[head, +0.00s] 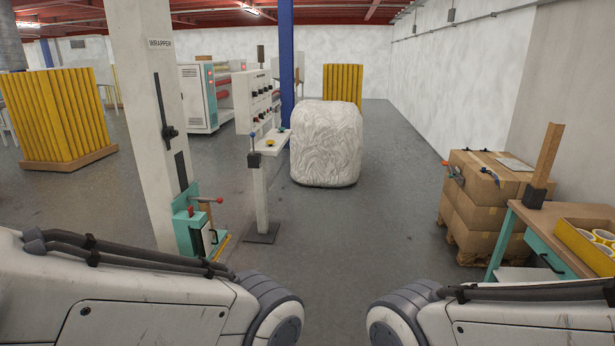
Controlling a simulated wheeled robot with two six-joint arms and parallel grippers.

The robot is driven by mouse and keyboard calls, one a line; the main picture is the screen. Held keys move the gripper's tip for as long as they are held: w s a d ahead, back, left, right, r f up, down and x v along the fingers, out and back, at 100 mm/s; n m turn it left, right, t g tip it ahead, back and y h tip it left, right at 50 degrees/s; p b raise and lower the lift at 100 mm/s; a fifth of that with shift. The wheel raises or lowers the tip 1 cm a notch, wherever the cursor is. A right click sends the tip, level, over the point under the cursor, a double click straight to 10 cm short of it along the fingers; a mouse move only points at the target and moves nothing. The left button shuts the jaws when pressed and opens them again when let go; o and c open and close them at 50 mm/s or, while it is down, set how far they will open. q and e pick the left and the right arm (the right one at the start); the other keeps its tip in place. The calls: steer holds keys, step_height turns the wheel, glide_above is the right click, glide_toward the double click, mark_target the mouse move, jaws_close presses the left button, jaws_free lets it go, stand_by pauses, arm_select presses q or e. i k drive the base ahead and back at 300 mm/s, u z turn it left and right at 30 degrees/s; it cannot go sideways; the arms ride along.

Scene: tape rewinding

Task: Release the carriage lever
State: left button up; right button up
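A tall pale column (146,95) labelled WRAPPER stands left of centre. At its foot is a green carriage-like unit (187,228). A lever with a red knob (219,200) sticks out to the right from its top. A black handle (169,132) sits on a dark vertical bar higher up the column. I cannot tell for certain which of these is the carriage lever. Neither of my grippers is in view. Only links of my two arms show along the bottom, and my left arm covers the floor in front of the green unit.
Stacked cartons (474,215) and a workbench (538,236) with a yellow tray (588,246) of rolls stand at the right. The middle floor is clear.

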mark_target(202, 199)
steer(key=i, duration=1.45)
steer(key=z, duration=0.6)
steer(key=i, duration=1.85)
steer(key=u, duration=2.2)
